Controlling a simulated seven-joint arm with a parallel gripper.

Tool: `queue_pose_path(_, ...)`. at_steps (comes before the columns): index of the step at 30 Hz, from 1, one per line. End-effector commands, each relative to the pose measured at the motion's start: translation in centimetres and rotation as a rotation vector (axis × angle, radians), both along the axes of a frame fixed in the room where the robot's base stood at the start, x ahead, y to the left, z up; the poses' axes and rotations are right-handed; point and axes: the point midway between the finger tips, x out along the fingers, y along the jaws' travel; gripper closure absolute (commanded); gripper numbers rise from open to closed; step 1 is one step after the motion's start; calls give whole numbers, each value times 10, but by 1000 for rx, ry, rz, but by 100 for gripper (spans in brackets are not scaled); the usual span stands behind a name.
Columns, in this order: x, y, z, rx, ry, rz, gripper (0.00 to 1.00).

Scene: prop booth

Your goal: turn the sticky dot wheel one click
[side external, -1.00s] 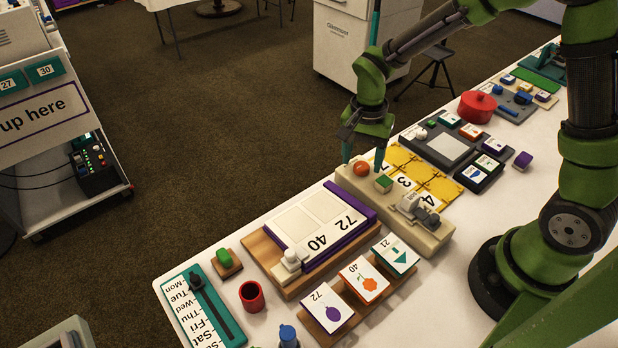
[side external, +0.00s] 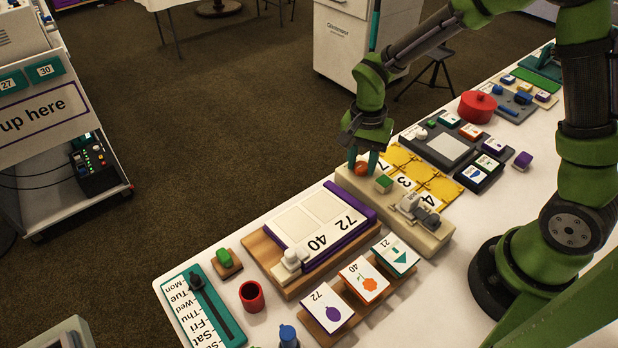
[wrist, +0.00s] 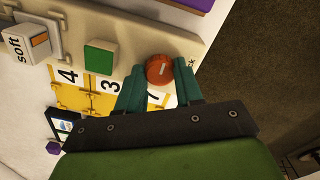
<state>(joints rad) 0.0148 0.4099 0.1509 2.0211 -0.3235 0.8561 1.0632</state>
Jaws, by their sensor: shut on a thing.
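The orange-red wheel (side external: 361,169) sits near the back end of a beige panel (side external: 348,184). It also shows in the wrist view (wrist: 159,70), where a pale mark runs across its face. My gripper (side external: 362,160) has its teal fingers down on the wheel. In the wrist view the fingers (wrist: 160,82) stand at both sides of the wheel and are shut on it. Part of the wheel's rim is hidden by the fingers.
On the same panel are a green square button (side external: 384,184) and a grey lever block (side external: 418,210). Yellow numbered plates (side external: 412,172) lie right beside the panel. A purple-edged number board (side external: 316,228) stands close at the left. Floor lies open beyond the table edge.

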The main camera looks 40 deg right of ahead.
Motion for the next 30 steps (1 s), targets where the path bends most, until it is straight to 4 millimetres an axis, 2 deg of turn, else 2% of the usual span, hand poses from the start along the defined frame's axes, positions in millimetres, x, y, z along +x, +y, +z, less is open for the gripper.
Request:
queue_pose_path(11, 0, 0, 1, -1, -2, 180, 95)
queue_pose_path(30, 0, -1, 1, -1, -2, 780, 95)
